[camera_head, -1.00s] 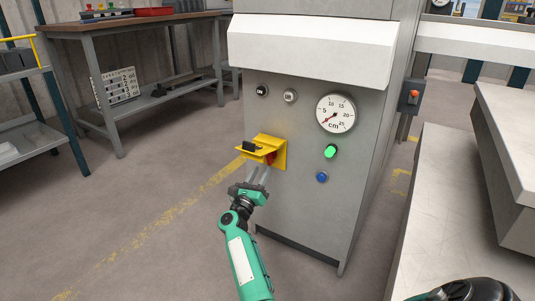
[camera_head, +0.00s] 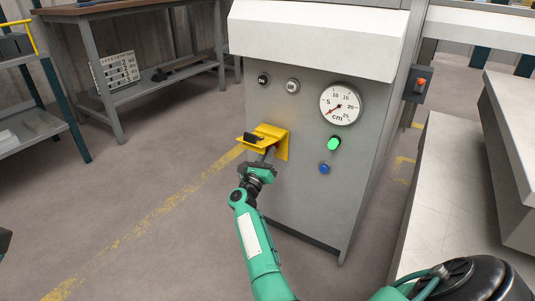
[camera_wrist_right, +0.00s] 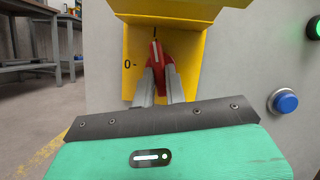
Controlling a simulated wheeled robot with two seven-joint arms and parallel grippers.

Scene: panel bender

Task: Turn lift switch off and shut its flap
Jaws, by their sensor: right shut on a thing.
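The lift switch is a red handle (camera_wrist_right: 160,62) on a yellow back plate (camera_wrist_right: 197,55) on the machine's grey front. In the right wrist view the handle points nearly straight up, tipped slightly left, and a "0" mark (camera_wrist_right: 127,65) is to its left. The yellow flap (camera_head: 262,134) stands open, sticking out above the handle; its underside (camera_wrist_right: 170,8) tops the wrist view. My right gripper (camera_wrist_right: 160,88) is shut on the red handle, its two fingers on either side from below. In the head view the gripper (camera_head: 268,157) hides most of the handle. My left gripper is not identifiable in view.
Right of the switch are a dial gauge (camera_head: 340,104), a lit green button (camera_head: 334,144) and a blue button (camera_head: 324,168). Two small knobs are above. A workbench (camera_head: 130,12) stands at the back left. The floor left of the machine is clear.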

